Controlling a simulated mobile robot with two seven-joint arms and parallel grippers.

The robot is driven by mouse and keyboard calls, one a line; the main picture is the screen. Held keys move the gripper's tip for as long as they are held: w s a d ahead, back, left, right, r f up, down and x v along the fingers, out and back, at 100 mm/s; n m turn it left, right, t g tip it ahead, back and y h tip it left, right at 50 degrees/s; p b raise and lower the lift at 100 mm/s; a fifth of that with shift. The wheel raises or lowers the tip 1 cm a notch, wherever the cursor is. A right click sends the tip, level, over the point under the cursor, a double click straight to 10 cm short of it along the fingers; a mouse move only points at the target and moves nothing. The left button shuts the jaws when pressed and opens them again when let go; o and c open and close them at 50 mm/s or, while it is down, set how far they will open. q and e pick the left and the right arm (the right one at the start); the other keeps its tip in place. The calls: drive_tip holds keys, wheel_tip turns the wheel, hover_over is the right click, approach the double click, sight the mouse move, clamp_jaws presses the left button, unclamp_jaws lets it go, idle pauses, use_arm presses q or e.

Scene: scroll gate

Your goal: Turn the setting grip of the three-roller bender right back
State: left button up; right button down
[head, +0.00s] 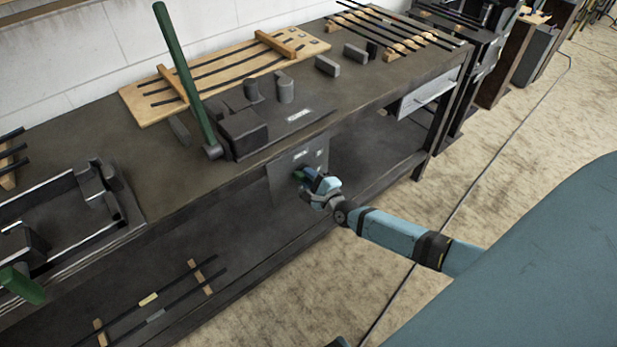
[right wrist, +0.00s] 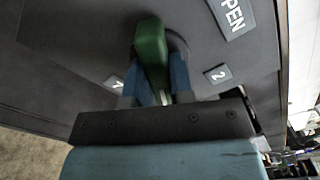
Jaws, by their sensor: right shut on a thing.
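The three-roller bender (head: 262,115) stands on the dark bench. A long green lever (head: 186,80) rises from its left side. A grey panel (head: 286,184) hangs on the bench front below it. The green setting grip (head: 299,175) sticks out of this panel. My right gripper (head: 308,180) is at the panel, shut on the grip. In the right wrist view, the green grip (right wrist: 151,55) lies between the two blue fingers (right wrist: 160,82), on a round dark base. Labels reading "OPEN" (right wrist: 232,14) and "2" (right wrist: 217,74) are beside it. Another label (right wrist: 114,83) is partly hidden. My left gripper does not show.
The bench (head: 215,165) has a lower shelf with rods (head: 150,300). A wooden rack with rods (head: 215,72) and several grey blocks (head: 327,66) lie on top. The floor (head: 510,190) right of the bench is open, crossed by a cable.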

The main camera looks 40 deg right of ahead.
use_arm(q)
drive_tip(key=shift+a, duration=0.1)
use_arm(e)
drive_tip(key=n, duration=0.2)
drive_tip(key=shift+r+n+p, duration=0.1)
drive_tip(key=shift+n+p, duration=0.25)
drive_tip(key=shift+n, duration=0.05)
drive_tip(key=n+p, duration=0.1)
drive_tip(key=n, duration=0.2)
drive_tip(key=shift+n, duration=0.3)
drive_tip(key=n+p, duration=0.1)
drive_tip(key=n, duration=0.3)
drive_tip(key=shift+r+n, duration=0.1)
drive_tip(key=shift+n, duration=0.2)
drive_tip(key=n+p, duration=0.1)
drive_tip(key=n, duration=0.2)
drive_tip(key=shift+n, duration=0.3)
drive_tip(key=n+p, duration=0.1)
drive_tip(key=n, duration=0.3)
drive_tip(key=shift+a+n, duration=0.1)
drive_tip(key=shift+n, duration=0.2)
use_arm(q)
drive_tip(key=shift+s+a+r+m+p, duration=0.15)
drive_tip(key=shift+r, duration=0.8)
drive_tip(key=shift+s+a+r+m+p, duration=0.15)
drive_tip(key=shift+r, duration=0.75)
use_arm(e)
drive_tip(key=shift+n, duration=1.9)
